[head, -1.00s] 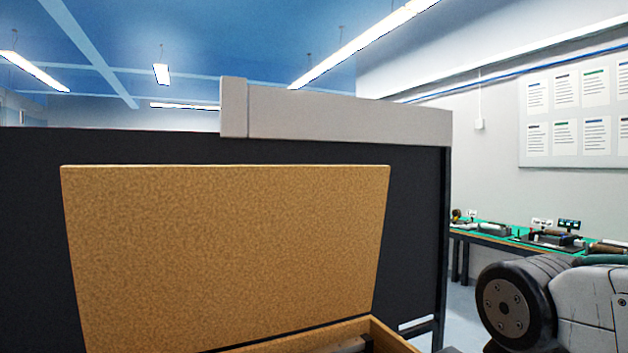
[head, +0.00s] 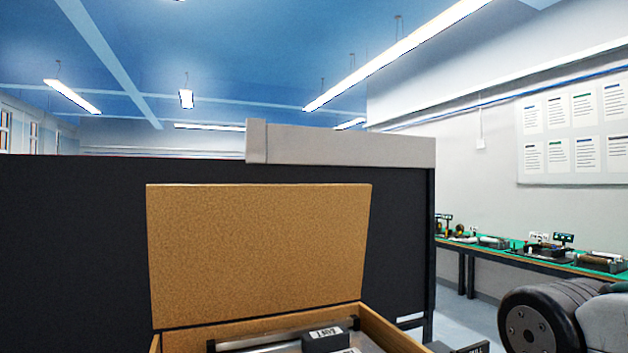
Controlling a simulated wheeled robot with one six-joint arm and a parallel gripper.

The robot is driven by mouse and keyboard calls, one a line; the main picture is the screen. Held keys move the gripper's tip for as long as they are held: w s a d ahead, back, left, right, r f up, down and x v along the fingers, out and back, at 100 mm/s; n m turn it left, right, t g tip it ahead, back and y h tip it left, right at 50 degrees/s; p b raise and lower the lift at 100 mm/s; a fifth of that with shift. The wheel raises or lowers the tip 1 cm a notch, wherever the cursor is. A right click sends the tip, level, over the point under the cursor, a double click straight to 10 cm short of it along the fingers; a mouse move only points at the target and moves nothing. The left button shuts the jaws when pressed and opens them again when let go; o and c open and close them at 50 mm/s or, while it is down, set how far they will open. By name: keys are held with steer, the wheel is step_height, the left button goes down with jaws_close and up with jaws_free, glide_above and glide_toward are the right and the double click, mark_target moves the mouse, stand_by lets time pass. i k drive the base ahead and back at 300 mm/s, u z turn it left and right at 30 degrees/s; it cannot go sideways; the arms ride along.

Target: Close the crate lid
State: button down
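The crate's lid (head: 255,250) is a flat tan board standing open and nearly upright at the crate's back edge in the head view. The crate (head: 385,330) is below it at the bottom of the picture, with its back and right walls showing. Its front is cut off by the picture's edge. Inside are a dark block with a white label (head: 325,340) and a dark bar with metallic parts. My gripper is not in view; only part of my arm shows at the lower right, apart from the lid.
A dark panel with a grey top rail (head: 350,148) stands behind the lid. A long bench with a green top (head: 510,256) and several devices runs along the right wall. Some floor shows between the panel and bench.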

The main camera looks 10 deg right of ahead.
mark_target(217, 253)
steer(key=z, duration=0.95)
steer(key=i, duration=0.7)
steer(key=u, duration=1.25)
steer(key=i, duration=0.5)
steer(key=u, duration=0.1)
